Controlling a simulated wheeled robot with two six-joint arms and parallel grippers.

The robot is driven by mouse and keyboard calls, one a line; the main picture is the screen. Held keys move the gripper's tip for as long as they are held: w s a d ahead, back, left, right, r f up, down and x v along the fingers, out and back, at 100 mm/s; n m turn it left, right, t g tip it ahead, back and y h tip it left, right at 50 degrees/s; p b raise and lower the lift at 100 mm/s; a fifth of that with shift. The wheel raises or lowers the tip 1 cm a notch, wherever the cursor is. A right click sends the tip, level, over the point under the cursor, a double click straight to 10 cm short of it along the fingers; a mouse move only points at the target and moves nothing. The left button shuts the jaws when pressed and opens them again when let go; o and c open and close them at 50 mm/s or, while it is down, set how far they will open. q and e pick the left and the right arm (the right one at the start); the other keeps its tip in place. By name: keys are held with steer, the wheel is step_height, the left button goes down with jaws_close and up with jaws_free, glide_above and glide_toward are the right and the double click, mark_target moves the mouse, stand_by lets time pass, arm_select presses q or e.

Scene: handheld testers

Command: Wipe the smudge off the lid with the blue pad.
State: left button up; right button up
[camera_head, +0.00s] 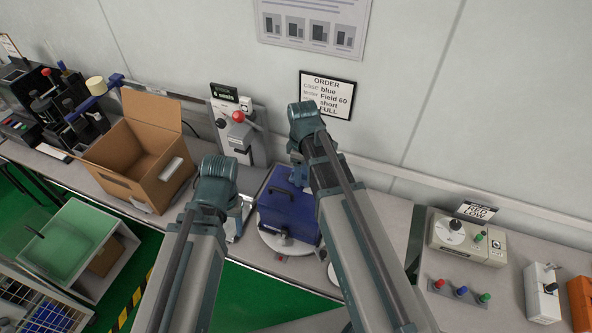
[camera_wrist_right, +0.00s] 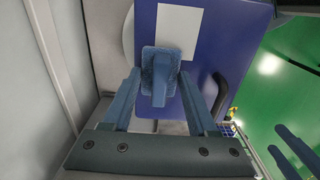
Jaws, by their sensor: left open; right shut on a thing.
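The blue case (camera_head: 280,218) sits on a round white plate on the bench, its lid (camera_wrist_right: 215,50) facing up. The lid carries a pale rectangular patch (camera_wrist_right: 178,30); I cannot make out a separate smudge. My right gripper (camera_head: 300,172) is shut on the blue pad (camera_wrist_right: 160,62), which has a blue handle. The pad is over the lid, next to the pale patch; whether it touches is unclear. My left gripper (camera_head: 240,213) is open at the left of the case, partly hidden by its arm. Its fingers also show in the right wrist view (camera_wrist_right: 295,148).
An open cardboard box (camera_head: 130,190) stands at the left. A press with a red knob (camera_head: 238,117) is behind the case. An order sign (camera_head: 326,97) hangs on the wall. A beige tester (camera_head: 468,240) and coloured buttons stand at the right.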

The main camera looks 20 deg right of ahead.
mark_target(280, 173)
steer(key=shift+d+r, duration=0.1)
steer(key=shift+r, duration=0.05)
steer(key=shift+w+a, duration=0.55)
steer(key=shift+a, duration=0.2)
steer(key=shift+w+a+f, duration=0.2)
steer(key=shift+w+a, duration=0.2)
steer(key=shift+a, duration=0.35)
steer(key=shift+w+a, duration=1.15)
steer(key=shift+a, duration=0.3)
steer(key=shift+r, duration=0.1)
step_height(280, 173, up, 6)
steer(key=p, duration=0.6)
steer(key=shift+s, duration=0.1)
